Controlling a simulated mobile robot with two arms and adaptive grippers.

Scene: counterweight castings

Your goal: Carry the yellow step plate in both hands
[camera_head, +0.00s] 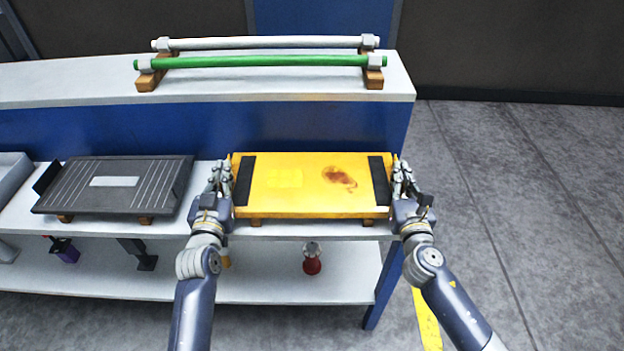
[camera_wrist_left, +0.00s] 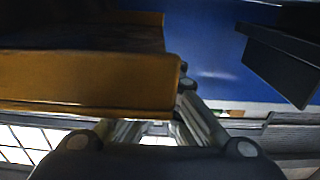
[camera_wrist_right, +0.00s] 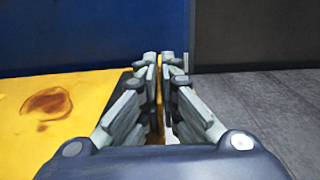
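The yellow step plate (camera_head: 305,205) has a black strip near each end and a brown stain on top. It rests flat on wooden blocks (camera_head: 325,221) on the bench. My left gripper (camera_head: 226,165) is at its left edge. In the left wrist view the plate's side (camera_wrist_left: 85,80) hides part of the fingers, and their grip is unclear. My right gripper (camera_head: 402,166) is at the right edge. In the right wrist view its fingers (camera_wrist_right: 158,62) lie close together with a narrow gap beside the black strip; I cannot tell whether they clamp the edge.
A dark grooved plate (camera_head: 112,184) lies on blocks to the left. Green (camera_head: 260,61) and white (camera_head: 260,43) bars rest on the raised back shelf (camera_head: 310,88). A red object (camera_head: 312,262) stands on the lower shelf (camera_head: 270,275). Open floor (camera_head: 540,200) lies to the right.

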